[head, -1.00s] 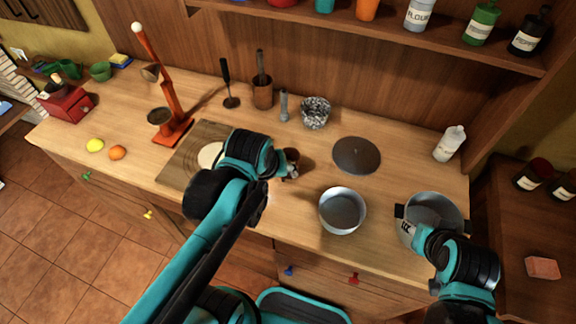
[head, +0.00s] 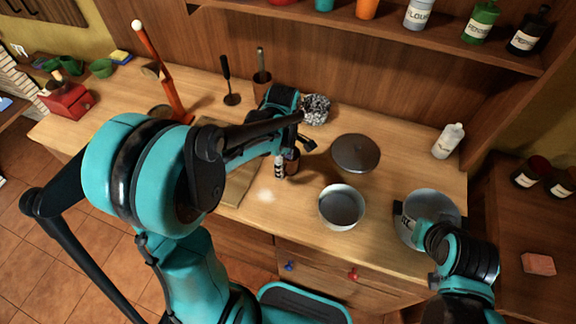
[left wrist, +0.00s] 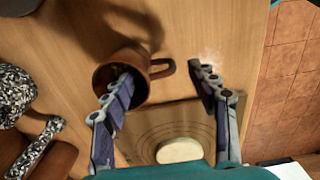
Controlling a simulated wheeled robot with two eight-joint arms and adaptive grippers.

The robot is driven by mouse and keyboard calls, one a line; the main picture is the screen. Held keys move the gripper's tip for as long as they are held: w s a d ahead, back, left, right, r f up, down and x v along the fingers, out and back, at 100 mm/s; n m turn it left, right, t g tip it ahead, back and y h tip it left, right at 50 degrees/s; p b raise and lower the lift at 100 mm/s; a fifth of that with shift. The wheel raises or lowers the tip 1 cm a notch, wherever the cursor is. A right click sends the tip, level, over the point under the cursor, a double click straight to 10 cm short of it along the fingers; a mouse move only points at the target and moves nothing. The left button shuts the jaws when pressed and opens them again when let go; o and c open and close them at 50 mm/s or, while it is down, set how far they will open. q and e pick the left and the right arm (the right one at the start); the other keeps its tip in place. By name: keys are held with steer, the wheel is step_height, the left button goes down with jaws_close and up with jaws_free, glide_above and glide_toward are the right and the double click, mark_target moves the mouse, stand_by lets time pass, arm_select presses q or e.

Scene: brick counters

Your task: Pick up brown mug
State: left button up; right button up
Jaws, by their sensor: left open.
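The brown mug (left wrist: 104,76) shows in the left wrist view with its open mouth facing the camera and its handle pointing right. In the head view the mug (head: 293,163) is largely hidden by my left gripper (head: 294,156). In the wrist view my left gripper (left wrist: 165,77) is open. Its left finger overlaps the mug's mouth, its right finger is beyond the handle, and the handle lies between them. I cannot tell whether the left finger is inside the mug. My right gripper (head: 405,226) is at the large pot; its fingers are unclear.
A metal bowl (head: 341,207) and a round dark lid (head: 355,153) are right of the mug. The large pot (head: 433,204) stands farther right. A speckled mortar (head: 316,108) is behind the mug. A wooden board (left wrist: 137,125) with a pale disc (left wrist: 179,150) is close by.

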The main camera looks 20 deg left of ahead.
arm_select(q)
step_height(320, 180, down, 4)
steer(key=shift+w+f+b, duration=0.1)
steer(key=shift+f+b, duration=0.05)
steer(key=shift+b, duration=0.6)
steer(key=shift+c, duration=0.2)
jaws_close()
